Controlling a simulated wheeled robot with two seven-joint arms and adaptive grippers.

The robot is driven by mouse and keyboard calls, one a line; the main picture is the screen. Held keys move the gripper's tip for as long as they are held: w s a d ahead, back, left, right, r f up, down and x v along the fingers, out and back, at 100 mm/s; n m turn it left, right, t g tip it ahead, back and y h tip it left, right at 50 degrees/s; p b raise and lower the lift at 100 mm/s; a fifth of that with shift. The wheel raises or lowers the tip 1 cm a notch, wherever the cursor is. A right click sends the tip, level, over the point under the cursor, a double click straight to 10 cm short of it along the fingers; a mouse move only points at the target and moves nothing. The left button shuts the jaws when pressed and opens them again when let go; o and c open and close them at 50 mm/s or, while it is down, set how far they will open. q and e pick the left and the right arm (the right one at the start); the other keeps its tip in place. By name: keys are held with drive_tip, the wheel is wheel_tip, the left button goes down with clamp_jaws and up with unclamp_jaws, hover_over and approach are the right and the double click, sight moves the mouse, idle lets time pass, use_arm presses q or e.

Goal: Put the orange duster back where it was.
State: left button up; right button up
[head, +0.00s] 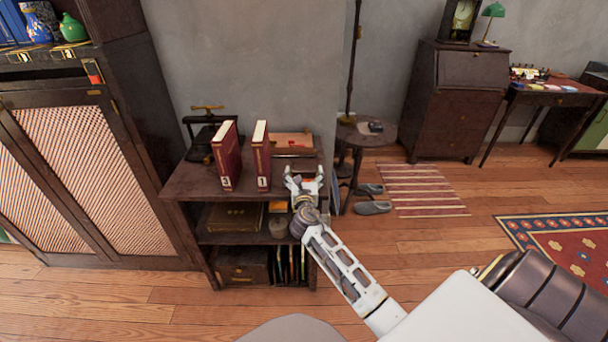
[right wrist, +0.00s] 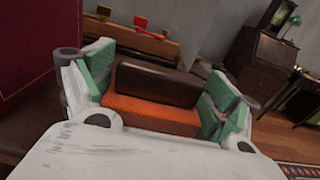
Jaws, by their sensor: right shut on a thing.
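The orange duster (right wrist: 152,114), an orange block with a dark brown top, sits between the green finger pads of my right gripper in the right wrist view. My right gripper (head: 304,178) is shut on it, at the right front part of the dark shelf top (head: 190,184). In the head view the fingers hide most or all of the duster. I cannot tell whether the duster touches the shelf top. My left gripper is not in view.
Two dark red books (head: 227,160) (head: 262,157) stand upright left of the gripper. A brown wooden box (head: 291,140) with red parts lies behind it. A black press (head: 205,132) stands at the back left. A small round table (head: 366,135) is to the right.

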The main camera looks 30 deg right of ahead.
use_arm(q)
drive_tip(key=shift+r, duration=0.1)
use_arm(e)
drive_tip(key=o, duration=0.7)
drive_tip(key=shift+f, duration=0.1)
drive_tip(key=shift+s+a, duration=0.25)
drive_tip(key=shift+s, duration=0.1)
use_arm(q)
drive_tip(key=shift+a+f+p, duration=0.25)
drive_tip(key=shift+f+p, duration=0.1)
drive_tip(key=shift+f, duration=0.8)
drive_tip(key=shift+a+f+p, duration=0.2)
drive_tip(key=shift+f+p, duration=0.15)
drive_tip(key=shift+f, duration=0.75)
use_arm(e)
drive_tip(key=v, duration=1.1)
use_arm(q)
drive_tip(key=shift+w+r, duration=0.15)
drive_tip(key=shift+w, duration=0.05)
use_arm(e)
drive_tip(key=shift+s, duration=0.1)
